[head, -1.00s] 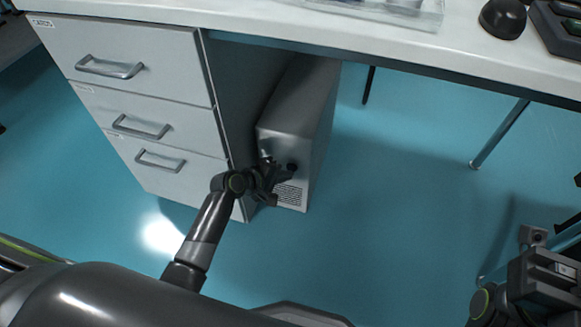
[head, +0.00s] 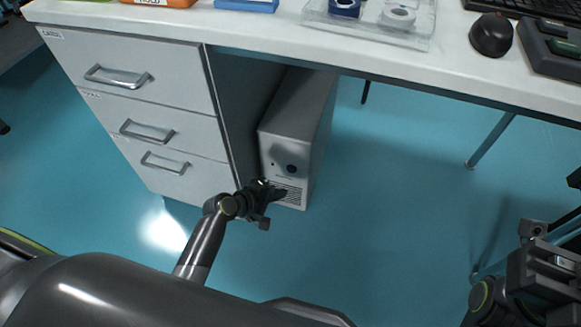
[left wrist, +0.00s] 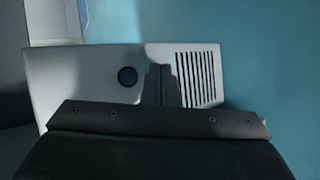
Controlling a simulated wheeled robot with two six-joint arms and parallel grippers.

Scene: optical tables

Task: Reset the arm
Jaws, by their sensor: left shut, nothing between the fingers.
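My left arm reaches up from the lower left in the head view. Its gripper (head: 277,193) is shut and empty, in front of the lower part of a grey computer tower (head: 300,115) under the table. In the left wrist view the gripper (left wrist: 161,72) covers part of the tower's front panel (left wrist: 95,75), between a dark round button (left wrist: 127,76) and a vent grille (left wrist: 200,78). I cannot tell whether it touches the tower. My right arm (head: 540,275) shows at the lower right edge; its fingertips are not clearly visible.
A grey drawer cabinet (head: 150,90) with several handles stands left of the tower. The white tabletop (head: 270,30) above carries a clear tray (head: 375,38), a black mouse (head: 491,34) and a keyboard. The blue floor (head: 390,190) right of the tower is open; a table leg (head: 490,140) stands farther right.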

